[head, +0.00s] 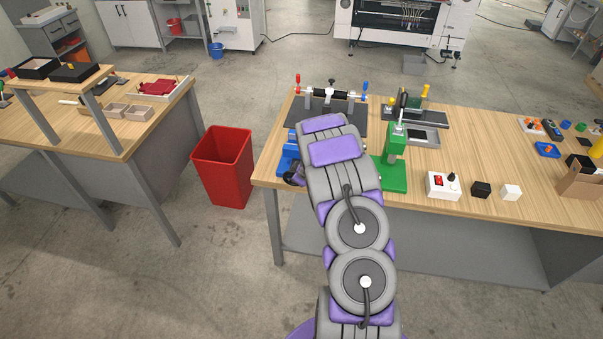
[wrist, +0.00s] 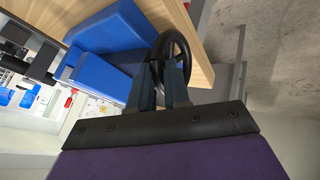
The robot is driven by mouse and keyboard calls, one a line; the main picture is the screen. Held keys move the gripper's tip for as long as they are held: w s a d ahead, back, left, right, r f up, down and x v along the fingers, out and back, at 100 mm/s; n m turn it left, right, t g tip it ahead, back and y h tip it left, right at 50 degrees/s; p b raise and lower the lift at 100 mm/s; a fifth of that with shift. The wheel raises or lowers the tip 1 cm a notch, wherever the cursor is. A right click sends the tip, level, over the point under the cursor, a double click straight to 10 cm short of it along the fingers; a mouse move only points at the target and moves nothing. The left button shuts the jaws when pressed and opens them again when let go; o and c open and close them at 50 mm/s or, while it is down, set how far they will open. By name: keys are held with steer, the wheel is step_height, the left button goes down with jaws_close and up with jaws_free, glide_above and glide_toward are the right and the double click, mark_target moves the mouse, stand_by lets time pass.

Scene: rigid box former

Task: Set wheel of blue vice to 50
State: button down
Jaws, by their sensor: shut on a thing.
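The blue vice (head: 287,158) stands at the front left corner of the right workbench, mostly hidden by my arm in the head view. In the wrist view, the blue vice (wrist: 108,35) fills the upper left. Its black wheel (wrist: 178,48) sticks out beyond the bench edge. My gripper (wrist: 170,75) is shut on the wheel's rim at the wheel's lower side in the picture. In the head view my gripper (head: 296,175) is a dark shape beside the vice, partly behind my arm. I cannot read any scale or number on the vice.
A green press (head: 393,172) stands right of my arm on the wooden bench (head: 470,150). Behind is a fixture with red and blue handles (head: 365,90). A white box with a red switch (head: 443,186) sits near the front edge. A red bin (head: 222,165) stands left of the bench.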

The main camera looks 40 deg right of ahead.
steer(key=shift+w+a+r+n+g+h+p, duration=0.4)
steer(key=shift+w+r+g+h, duration=0.2)
steer(key=shift+g+h, duration=0.25)
steer(key=shift+w, duration=0.1)
steer(key=c, duration=1.4)
jaws_free()
steer(key=shift+f, duration=0.15)
steer(key=shift+g, duration=0.25)
steer(key=shift+d+f, duration=0.1)
steer(key=p+v, duration=0.1)
steer(key=v, duration=1.6)
steer(key=shift+s, duration=0.25)
